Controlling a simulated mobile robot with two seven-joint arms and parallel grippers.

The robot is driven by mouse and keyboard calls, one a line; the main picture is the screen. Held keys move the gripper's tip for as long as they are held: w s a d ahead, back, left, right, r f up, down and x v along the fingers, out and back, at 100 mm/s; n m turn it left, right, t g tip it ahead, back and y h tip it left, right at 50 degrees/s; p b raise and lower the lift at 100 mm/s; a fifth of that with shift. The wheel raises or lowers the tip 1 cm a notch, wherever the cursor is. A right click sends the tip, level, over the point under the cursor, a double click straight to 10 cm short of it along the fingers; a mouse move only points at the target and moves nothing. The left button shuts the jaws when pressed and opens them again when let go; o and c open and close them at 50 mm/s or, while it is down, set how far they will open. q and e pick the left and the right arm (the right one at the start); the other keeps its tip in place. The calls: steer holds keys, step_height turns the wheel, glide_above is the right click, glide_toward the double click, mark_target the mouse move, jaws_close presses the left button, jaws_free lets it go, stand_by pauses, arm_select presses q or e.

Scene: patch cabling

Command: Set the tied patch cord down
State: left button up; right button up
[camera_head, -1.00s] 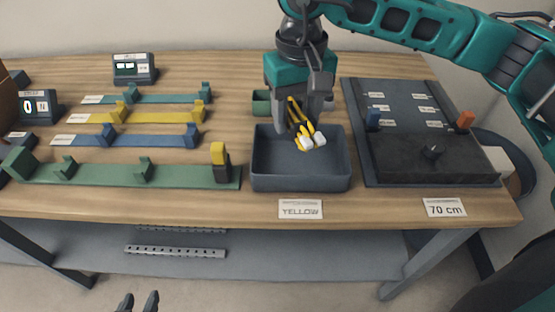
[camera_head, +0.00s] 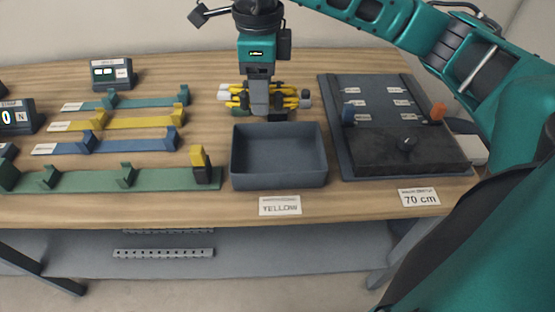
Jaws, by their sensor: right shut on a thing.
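The tied patch cord (camera_head: 290,92) is a yellow bundle with white plug ends, lying crosswise in the picture. My right gripper (camera_head: 267,112) points down and is shut on it, hiding its middle. The cord shows just beyond the far wall of the grey tray (camera_head: 279,182); whether it touches the table or hangs above it I cannot tell. The tray is empty, with a "YELLOW" card (camera_head: 280,206) in front of it. My left gripper is not in view.
To the right is a dark board (camera_head: 345,171) with a black block, a blue peg and an orange peg. Left are teal, yellow, blue and green holder rails (camera_head: 95,178) and small display boxes (camera_head: 112,73). The wooden table is clear between the rails and tray.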

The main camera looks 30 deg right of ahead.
mark_target(278, 81)
steer(key=m, duration=0.2)
steer(key=d+m, duration=0.1)
steer(key=m, duration=0.2)
steer(key=r+m, duration=0.1)
steer(key=m, duration=0.1)
steer(key=shift+d+m, duration=0.25)
steer(key=shift+m, duration=0.05)
steer(key=m, duration=0.4)
steer(key=shift+d+r, duration=0.15)
steer(key=shift+d, duration=0.25)
steer(key=m, duration=0.2)
steer(key=d+m, duration=0.1)
steer(key=m, duration=0.2)
steer(key=shift+r, duration=0.15)
steer(key=shift+m, duration=0.3)
step_height(278, 81, down, 15)
steer(key=shift+f+b, duration=0.15)
steer(key=shift+b, duration=1.05)
steer(key=shift+f, duration=0.45)
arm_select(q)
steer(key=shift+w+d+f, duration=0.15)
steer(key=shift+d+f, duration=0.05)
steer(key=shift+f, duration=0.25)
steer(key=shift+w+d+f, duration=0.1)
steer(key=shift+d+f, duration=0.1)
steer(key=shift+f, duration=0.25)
arm_select(e)
steer(key=shift+f, duration=1.85)
